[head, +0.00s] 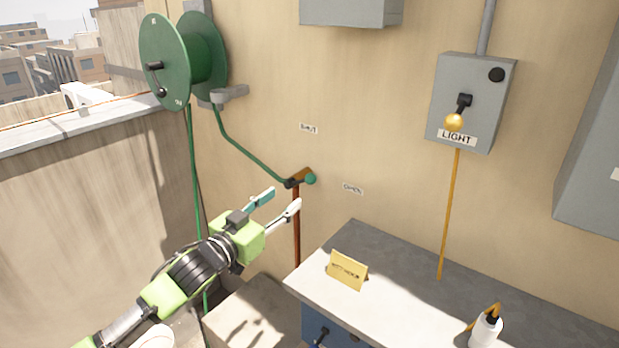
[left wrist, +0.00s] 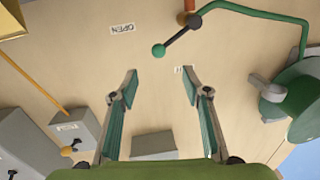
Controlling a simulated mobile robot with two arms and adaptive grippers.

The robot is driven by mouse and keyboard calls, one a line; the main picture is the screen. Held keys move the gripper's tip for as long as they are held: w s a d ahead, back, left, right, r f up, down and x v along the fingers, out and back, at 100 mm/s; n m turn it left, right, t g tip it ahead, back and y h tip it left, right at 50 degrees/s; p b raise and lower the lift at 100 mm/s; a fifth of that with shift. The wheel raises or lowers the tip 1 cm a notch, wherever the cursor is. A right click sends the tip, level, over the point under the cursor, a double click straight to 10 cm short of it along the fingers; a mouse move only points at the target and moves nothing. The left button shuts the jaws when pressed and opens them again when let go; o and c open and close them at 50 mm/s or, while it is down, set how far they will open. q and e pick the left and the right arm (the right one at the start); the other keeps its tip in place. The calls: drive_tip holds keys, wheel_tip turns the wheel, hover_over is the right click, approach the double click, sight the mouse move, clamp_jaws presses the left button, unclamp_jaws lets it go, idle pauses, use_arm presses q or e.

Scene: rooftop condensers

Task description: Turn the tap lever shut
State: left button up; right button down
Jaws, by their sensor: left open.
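The tap lever, a dark arm with a green ball knob (head: 311,178), is on the copper pipe (head: 297,235) at the wall. The knob (left wrist: 158,50) also shows in the left wrist view, just beyond the fingertips. A SHUT label (head: 308,128) is on the wall above the tap. An OPEN label (head: 353,189) is to its right. The lever sticks out between the two label directions. My left gripper (head: 285,197) is open and empty, just below and left of the knob, apparently not touching it. In the left wrist view, a finger partly hides the SHUT label (left wrist: 179,69).
A green hose reel (head: 165,62) hangs at upper left; its hose (head: 250,147) runs to the tap. A grey counter (head: 400,290) with a yellow sign (head: 347,270) and a white bottle (head: 485,330) is at lower right. A LIGHT switch box (head: 472,100) hangs above it.

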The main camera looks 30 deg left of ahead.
sight(306, 181)
use_arm(q)
drive_tip(key=w, duration=0.4)
drive_tip(key=w+p, duration=0.1)
drive_tip(key=w, duration=0.7)
drive_tip(key=shift+w+a+p, duration=0.2)
drive_tip(key=shift+a+p, duration=0.05)
drive_tip(key=shift+p, duration=0.1)
drive_tip(key=shift+w+f, duration=0.1)
drive_tip(key=shift+w, duration=0.45)
